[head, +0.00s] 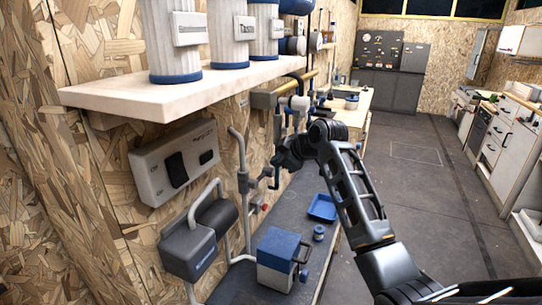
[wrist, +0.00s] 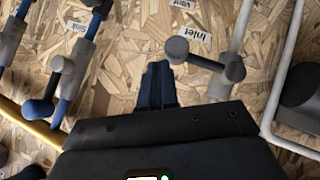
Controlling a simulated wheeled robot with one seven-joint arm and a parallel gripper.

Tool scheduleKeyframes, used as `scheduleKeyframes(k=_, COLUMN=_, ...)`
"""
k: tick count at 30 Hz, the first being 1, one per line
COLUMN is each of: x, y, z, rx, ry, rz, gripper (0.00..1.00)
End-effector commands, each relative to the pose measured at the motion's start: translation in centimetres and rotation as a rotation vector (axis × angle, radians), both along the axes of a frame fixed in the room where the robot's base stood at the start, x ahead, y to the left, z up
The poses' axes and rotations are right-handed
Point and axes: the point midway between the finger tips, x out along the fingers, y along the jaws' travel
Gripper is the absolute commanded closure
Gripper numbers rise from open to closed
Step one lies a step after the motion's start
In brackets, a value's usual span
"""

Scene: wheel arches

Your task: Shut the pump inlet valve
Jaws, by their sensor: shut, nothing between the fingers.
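In the wrist view the inlet valve sits on a pale grey vertical pipe, next to a label (wrist: 192,33) reading "Inlet". The valve handle (wrist: 205,61) is a dark grey lever, lying across the pipe, with a round knob at its left end. My gripper (wrist: 158,72) is shut and empty. Its blue-grey fingertips are just left of and slightly below the knob; I cannot tell if they touch it. In the head view my gripper (head: 283,160) is at the wall pipes, and my arm hides part of them. The grey pump (head: 190,249) is mounted low on the wall.
Blue-and-grey pipes (wrist: 84,58) with another lever valve (wrist: 60,66) stand to the left in the wrist view. A shelf (head: 180,93) with canisters juts out above. A blue-lidded box (head: 279,262) and a blue tray (head: 322,207) are below. The floor at right is clear.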

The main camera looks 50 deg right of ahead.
Motion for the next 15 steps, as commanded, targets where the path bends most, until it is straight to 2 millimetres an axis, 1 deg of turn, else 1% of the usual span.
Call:
scheduleKeyframes(k=6, x=0.09, y=-0.22, z=-0.47, rx=0.0, ry=0.0, rz=0.0, gripper=1.0)
scheduleKeyframes(k=15, x=0.11, y=-0.27, z=-0.56, rx=-0.001, ry=0.0, rz=0.0, gripper=1.0)
